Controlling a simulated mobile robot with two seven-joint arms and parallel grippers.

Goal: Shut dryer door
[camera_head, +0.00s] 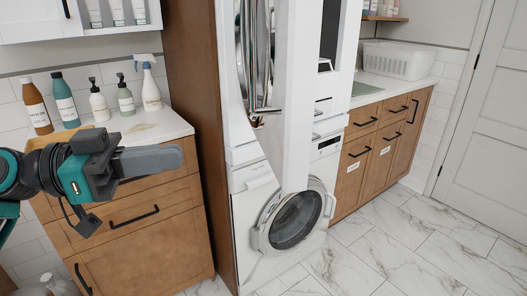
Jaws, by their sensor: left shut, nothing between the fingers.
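The white dryer (240,130) stands stacked above a washer in a tall brown cabinet. Its door (298,100) is open and swung out toward me, seen nearly edge-on as a tall white panel. The shiny metal round part (257,50) shows to the left of that panel; part of the dryer is hidden behind the door. My left gripper (176,158) comes in from the left, in front of the wooden drawers. It is shut and empty, pointing right toward the dryer, and appears apart from the door. My right gripper is not in view.
The washer (250,218) below has its round door (296,219) closed. Several bottles (98,104) stand on the left counter (150,126). A wooden cabinet (350,180) with a white basket (398,60) stands at right. The marble floor (400,240) in front is clear.

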